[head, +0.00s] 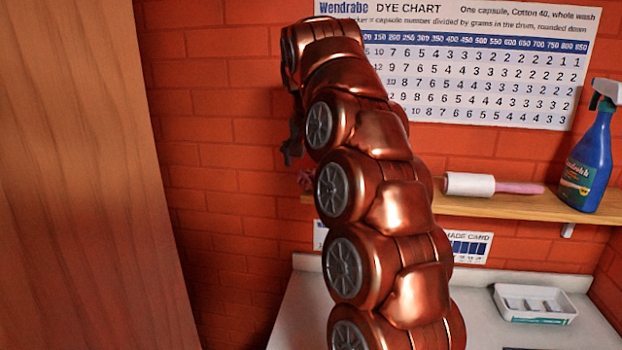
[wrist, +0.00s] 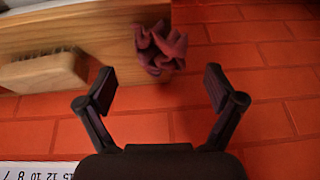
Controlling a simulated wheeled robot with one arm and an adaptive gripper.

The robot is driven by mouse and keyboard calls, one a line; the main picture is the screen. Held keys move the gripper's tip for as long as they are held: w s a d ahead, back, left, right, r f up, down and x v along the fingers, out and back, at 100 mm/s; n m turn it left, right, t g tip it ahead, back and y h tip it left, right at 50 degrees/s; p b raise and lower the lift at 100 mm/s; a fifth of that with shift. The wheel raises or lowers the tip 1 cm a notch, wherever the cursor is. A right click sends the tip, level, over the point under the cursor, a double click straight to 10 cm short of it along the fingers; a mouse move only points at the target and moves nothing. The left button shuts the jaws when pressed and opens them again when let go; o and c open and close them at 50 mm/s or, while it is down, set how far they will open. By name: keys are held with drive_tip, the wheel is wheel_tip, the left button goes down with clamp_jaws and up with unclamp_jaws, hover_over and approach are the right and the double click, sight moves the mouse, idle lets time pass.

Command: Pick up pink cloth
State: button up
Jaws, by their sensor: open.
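The pink cloth (wrist: 160,47) is a small crumpled, dark pink bundle at the end of the wooden shelf in the wrist view. In the head view a small bit of it (head: 305,180) shows at the shelf's left end, the rest hidden behind my arm. My gripper (wrist: 157,85) is open and empty, its two dark fingers spread apart. The cloth appears beyond the fingertips, roughly in line with the gap between them, and not touching them. In the head view my gripper (head: 291,150) is partly hidden beside my arm, just above the cloth.
The wooden shelf (head: 465,206) on the orange brick wall holds a lint roller (head: 470,184) and a blue spray bottle (head: 590,150). A brush (wrist: 45,72) lies on it near the cloth. Below are a counter (head: 465,300) and white tray (head: 535,303). A wooden panel (head: 80,180) stands left.

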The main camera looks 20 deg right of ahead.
sight(311, 174)
drive_tip(key=shift+p+x, duration=0.6)
drive_tip(key=shift+x, duration=1.45)
drive_tip(key=shift+s+a, duration=0.15)
drive_tip(key=shift+c, duration=0.4)
drive_tip(key=c, duration=0.7)
